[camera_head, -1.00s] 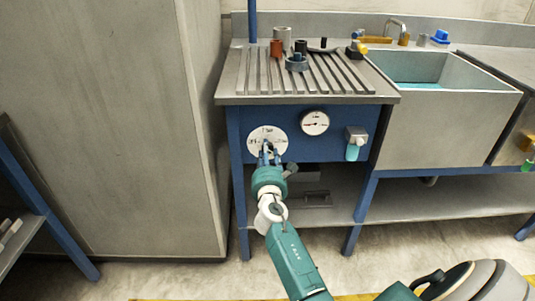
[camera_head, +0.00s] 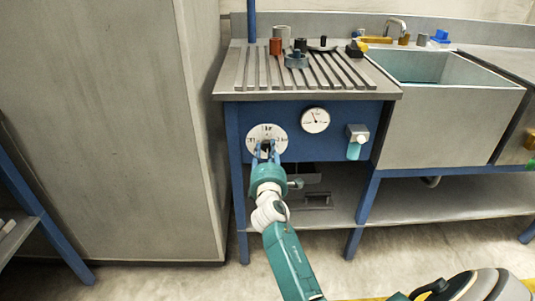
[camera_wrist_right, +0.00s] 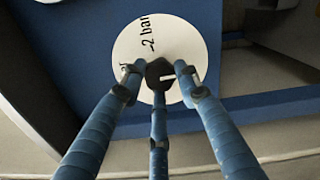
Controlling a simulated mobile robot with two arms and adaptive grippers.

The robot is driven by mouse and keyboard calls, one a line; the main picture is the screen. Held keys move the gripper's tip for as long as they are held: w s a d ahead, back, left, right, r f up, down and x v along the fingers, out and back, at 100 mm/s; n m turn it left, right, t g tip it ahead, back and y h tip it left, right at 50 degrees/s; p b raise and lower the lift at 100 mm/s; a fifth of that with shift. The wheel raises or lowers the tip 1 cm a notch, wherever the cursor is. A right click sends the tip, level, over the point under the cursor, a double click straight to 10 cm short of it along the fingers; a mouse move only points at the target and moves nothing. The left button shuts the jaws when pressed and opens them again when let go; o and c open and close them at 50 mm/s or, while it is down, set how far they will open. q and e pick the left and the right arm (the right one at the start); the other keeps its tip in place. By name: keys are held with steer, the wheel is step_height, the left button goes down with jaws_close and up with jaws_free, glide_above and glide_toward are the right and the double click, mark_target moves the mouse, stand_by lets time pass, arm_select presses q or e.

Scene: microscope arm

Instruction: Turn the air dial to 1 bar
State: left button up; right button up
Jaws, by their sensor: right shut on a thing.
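The air dial (camera_head: 279,131) is a white round plate on the blue front panel, left of the gauge. It has a small mark reading 1 bar at its top and a 2 bar mark at its right. The fingers partly hide the knob. My left gripper is not in view.
A pressure gauge (camera_head: 315,120) and a dispenser with a teal bottle (camera_head: 353,151) are on the same panel. Several small items stand on the slatted top (camera_head: 250,97) above. A sink (camera_head: 450,120) is to the right, a tall grey cabinet (camera_head: 110,120) to the left.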

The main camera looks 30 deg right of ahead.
steer(key=m, duration=0.1)
steer(key=f+m, duration=0.1)
steer(key=m, duration=0.1)
steer(key=shift+w+a+b, duration=0.1)
steer(key=shift+a+b, duration=0.25)
steer(key=shift+b, duration=0.05)
steer(key=shift+c, duration=0.2)
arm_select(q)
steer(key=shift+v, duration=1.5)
arm_select(e)
steer(key=shift+r+m, duration=0.15)
steer(key=shift+m, duration=0.55)
steer(key=shift+a+r, duration=0.1)
steer(key=o, duration=1.2)
steer(key=shift+w+a, duration=0.1)
steer(key=shift+w, duration=0.05)
steer(key=shift+c, duration=0.2)
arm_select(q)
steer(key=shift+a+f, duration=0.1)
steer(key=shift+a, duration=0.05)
arm_select(e)
steer(key=shift+r, duration=0.15)
steer(key=shift+d, duration=0.2)
